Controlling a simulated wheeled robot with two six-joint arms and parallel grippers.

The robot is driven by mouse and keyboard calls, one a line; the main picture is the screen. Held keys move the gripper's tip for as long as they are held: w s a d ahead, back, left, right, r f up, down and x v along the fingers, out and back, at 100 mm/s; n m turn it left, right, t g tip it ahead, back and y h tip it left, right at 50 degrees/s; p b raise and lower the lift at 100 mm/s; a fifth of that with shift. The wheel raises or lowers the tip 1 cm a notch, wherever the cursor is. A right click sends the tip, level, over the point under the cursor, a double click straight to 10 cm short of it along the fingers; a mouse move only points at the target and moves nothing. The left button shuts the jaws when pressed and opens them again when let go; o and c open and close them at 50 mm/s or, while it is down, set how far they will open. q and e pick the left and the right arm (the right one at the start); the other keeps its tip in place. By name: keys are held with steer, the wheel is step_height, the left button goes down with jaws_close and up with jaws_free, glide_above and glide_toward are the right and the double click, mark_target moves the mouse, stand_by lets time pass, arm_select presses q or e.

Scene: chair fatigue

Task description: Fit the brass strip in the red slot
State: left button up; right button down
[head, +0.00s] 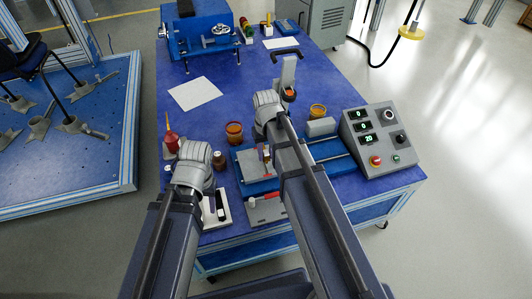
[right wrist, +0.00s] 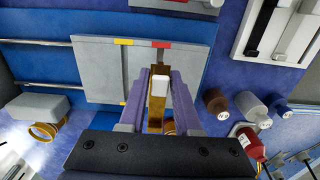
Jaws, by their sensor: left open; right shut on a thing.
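The brass strip (right wrist: 155,115) is held upright between the purple fingers of my right gripper (right wrist: 158,85) in the right wrist view. Its far end, by a small dark part, is near the grey plate (right wrist: 98,70). A red mark (right wrist: 161,44) and yellow marks lie on the plate's edge. I cannot tell whether the strip touches the plate; the slot itself is not clear. In the head view my right gripper (head: 265,162) is over the blue fixture (head: 248,178), and the strip is mostly hidden. My left gripper (head: 213,204) is open near a white tray (head: 223,217).
A control box (head: 378,140) stands right, with blue rails (head: 330,148) beside the fixture. An amber jar (head: 234,133), a red bottle (head: 171,140) and small bottles stand left. A grey plate with a red-and-white tool (head: 264,197) lies in front. Bare table surrounds the paper (head: 194,94).

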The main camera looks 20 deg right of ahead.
mark_target(266, 162)
arm_select(q)
steer(key=shift+a+f+b, duration=0.1)
steer(key=shift+f+b, duration=1.8)
steer(key=shift+f, duration=0.3)
arm_select(e)
steer(key=shift+f, duration=2.2)
arm_select(q)
steer(key=shift+f+b, duration=1.1)
arm_select(e)
steer(key=shift+f, duration=1.1)
steer(key=c, duration=0.5)
jaws_free()
step_height(266, 162, up, 8)
steer(key=p, duration=0.8)
arm_select(q)
step_height(266, 162, up, 8)
steer(key=shift+f, duration=0.1)
